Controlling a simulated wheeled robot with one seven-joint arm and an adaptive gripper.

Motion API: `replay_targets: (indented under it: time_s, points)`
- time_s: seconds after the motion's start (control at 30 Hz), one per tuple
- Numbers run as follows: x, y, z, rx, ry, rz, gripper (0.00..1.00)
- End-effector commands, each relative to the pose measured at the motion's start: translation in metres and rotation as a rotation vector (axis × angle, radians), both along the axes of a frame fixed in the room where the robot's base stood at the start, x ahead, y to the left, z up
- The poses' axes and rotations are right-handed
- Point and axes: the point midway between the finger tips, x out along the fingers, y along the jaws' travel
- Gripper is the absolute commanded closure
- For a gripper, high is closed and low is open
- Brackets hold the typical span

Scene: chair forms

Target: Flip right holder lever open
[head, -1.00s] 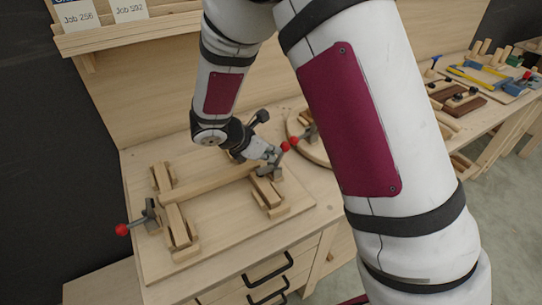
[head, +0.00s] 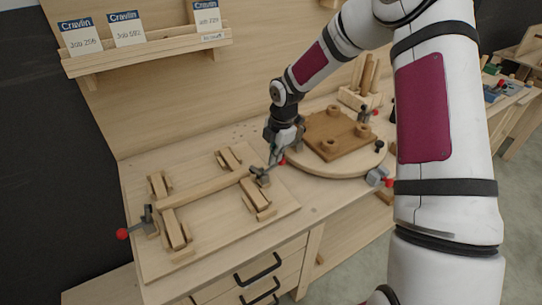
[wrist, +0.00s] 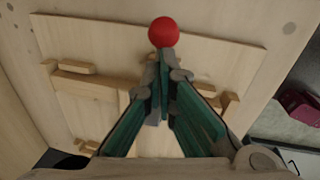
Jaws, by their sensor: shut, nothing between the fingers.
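The right holder (head: 261,176) is a grey metal clamp at the right end of a wooden bar (head: 205,188). Its lever's red knob (head: 282,162) shows just right of my gripper; the lever arm is mostly hidden. My gripper (head: 272,161) points down at this holder, shut and empty. In the wrist view my fingertips (wrist: 164,66) meet just below the red knob (wrist: 162,31); I cannot tell whether they touch the lever. The left holder (head: 148,218), with its red knob (head: 122,234) sticking out left, is at the bar's other end.
The bar and several wooden blocks sit on a flat board (head: 215,226) on the workbench. A round wooden turntable (head: 345,165) with a brown plate stands close to the right of my gripper. A card shelf (head: 150,52) is on the back panel.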

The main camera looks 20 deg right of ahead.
Motion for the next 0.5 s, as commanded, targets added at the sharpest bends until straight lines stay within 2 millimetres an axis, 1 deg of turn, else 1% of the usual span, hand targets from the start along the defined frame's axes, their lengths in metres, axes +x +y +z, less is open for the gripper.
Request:
replay_targets:
  time_s: [0.03, 0.33, 0.4, 0.5]
  points:
    - [0.0, -0.005, -0.003, 0.039, 0.01, -0.009, 1.0]
    - [0.003, -0.015, -0.012, 0.236, 0.051, -0.004, 1.0]
    - [0.004, -0.016, -0.014, 0.264, 0.057, 0.0, 1.0]
    - [0.004, -0.017, -0.016, 0.256, 0.058, 0.003, 1.0]
